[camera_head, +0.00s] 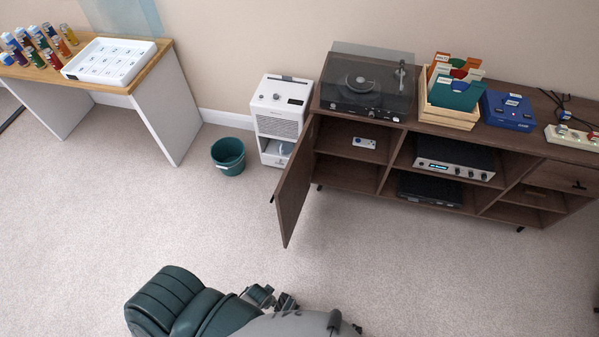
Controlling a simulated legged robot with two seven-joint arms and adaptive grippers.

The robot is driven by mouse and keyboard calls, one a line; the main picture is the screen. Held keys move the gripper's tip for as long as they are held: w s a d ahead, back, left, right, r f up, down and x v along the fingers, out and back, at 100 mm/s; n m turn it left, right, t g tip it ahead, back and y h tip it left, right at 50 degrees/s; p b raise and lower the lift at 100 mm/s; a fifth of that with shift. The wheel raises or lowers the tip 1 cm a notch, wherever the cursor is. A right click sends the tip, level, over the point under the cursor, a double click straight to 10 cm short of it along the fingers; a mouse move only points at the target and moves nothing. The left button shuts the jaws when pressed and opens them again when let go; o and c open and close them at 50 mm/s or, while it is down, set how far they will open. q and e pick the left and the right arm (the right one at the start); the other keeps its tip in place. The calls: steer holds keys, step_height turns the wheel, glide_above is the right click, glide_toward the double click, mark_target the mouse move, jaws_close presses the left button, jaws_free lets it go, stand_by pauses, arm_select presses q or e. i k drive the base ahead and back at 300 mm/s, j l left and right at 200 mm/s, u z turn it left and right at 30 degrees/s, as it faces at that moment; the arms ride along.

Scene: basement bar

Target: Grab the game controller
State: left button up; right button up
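A small pale object with dark markings, apparently the game controller (364,143), lies on the upper left shelf of the brown cabinet (345,175), below the record player. It is small in view, so its details are unclear. The cabinet's left door (296,185) stands open toward me. Dark jointed parts, apparently my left gripper (273,298), show at the bottom, well short of the cabinet and apart from the controller. I cannot tell whether its fingers are open or shut. I cannot make out my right gripper.
A white appliance (278,120) and a green bin (228,156) stand left of the door. A desk (160,85) is further left. A black and silver unit (454,160) fills the middle shelf. The carpet (400,260) before the cabinet is clear.

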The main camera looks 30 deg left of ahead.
mark_target(365, 144)
steer(key=i+j+z, duration=0.25)
steer(key=j, duration=0.8)
steer(key=j+z, duration=0.25)
steer(key=j, duration=0.85)
steer(key=k+j+z, duration=0.15)
steer(key=k+j, duration=0.15)
steer(key=j, duration=0.15)
steer(key=i+l, duration=0.15)
steer(key=l, duration=0.25)
steer(key=i+l+u, duration=0.1)
steer(key=l, duration=0.3)
steer(key=i+l+u, duration=0.1)
steer(key=l, duration=0.35)
steer(key=i+l, duration=0.15)
steer(key=l, duration=0.3)
